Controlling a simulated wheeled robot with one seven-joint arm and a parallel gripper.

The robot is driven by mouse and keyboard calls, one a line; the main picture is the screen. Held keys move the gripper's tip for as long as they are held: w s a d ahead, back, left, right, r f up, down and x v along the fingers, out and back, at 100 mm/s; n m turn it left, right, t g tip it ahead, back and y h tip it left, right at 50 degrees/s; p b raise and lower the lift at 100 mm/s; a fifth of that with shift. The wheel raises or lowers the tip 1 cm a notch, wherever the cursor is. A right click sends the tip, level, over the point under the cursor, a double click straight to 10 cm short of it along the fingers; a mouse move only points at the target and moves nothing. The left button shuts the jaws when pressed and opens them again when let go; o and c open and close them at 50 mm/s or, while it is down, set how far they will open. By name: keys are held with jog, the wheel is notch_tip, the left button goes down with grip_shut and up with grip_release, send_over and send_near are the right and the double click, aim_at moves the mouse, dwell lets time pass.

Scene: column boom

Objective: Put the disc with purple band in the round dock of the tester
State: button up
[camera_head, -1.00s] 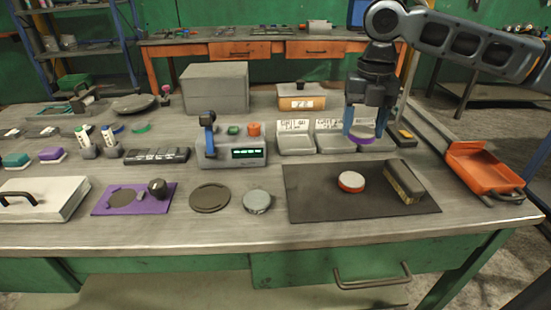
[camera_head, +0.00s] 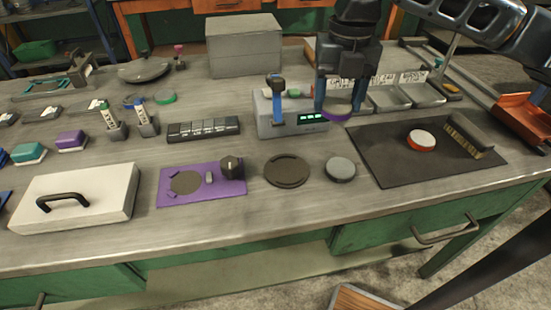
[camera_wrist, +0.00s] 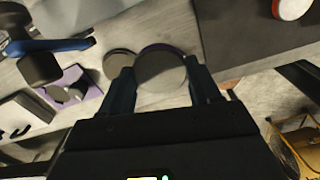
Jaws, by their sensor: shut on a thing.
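My gripper (camera_head: 338,100) is shut on the disc with the purple band (camera_head: 337,112), holding it above the bench by the right end of the grey display device (camera_head: 268,119). In the wrist view the disc (camera_wrist: 161,70) sits flat between both fingers, a thin purple edge showing. A purple board (camera_head: 217,196) lies left of and nearer than my gripper, with a round dark recess (camera_head: 186,182) and a black knob. I cannot tell for certain which of these is the tester. The recess looks empty.
A dark round plate (camera_head: 287,170) and a silver disc (camera_head: 340,168) lie near the front. A dark mat (camera_head: 388,168) holds an orange-banded disc (camera_head: 421,140) and a brush (camera_head: 467,136). Grey trays (camera_head: 423,95) stand behind it. A handled white box (camera_head: 75,196) is at left.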

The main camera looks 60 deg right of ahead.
send_over(287, 169)
notch_tip(287, 169, down, 6)
jog(key=shift+p, duration=0.4)
jog(key=shift+f, duration=2.15)
jog(key=shift+f, duration=0.1)
jog(key=shift+f+b, duration=0.1)
jog(key=shift+b, duration=0.2)
jog(key=o, duration=1.3)
jog(key=shift+o, duration=0.2)
notch_tip(287, 169, up, 12)
jog(key=p, duration=0.1)
jog(key=shift+r+p, duration=0.25)
jog(key=shift+p, duration=0.1)
